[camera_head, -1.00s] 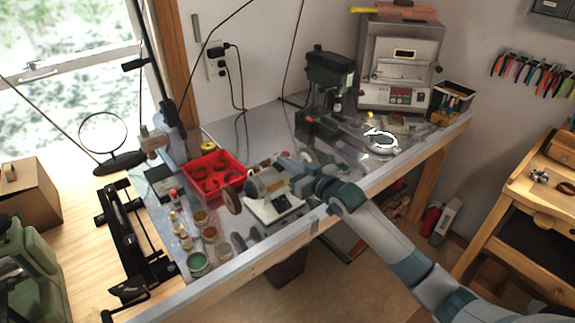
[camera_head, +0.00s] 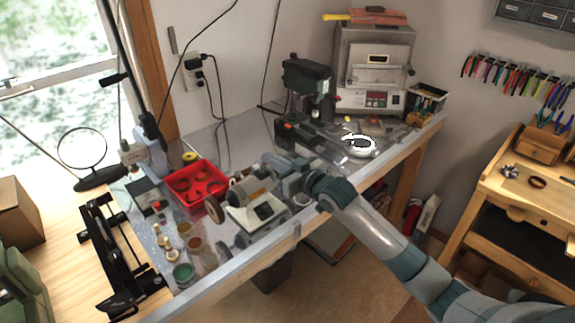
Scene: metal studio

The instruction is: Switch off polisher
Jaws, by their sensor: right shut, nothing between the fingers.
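The polisher (camera_head: 257,187) stands on the workbench near its front edge, a bench motor on a white base (camera_head: 262,216) with a brown wheel (camera_head: 214,208) at its left end and a grey wheel low in front. My right gripper (camera_head: 274,166) reaches in from the lower right, with its wrist over the bench's front edge. It is shut and empty, at the right and back side of the polisher's motor. I cannot tell whether it touches the motor. The switch is too small to make out. My left gripper is not in view.
A red tray (camera_head: 206,206) and several small jars (camera_head: 184,273) stand left of the polisher. A drill press (camera_head: 306,85) and a small oven (camera_head: 372,75) stand behind to the right. A white ring-shaped item (camera_head: 359,146) lies near the oven. A wooden bench (camera_head: 490,190) is at right.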

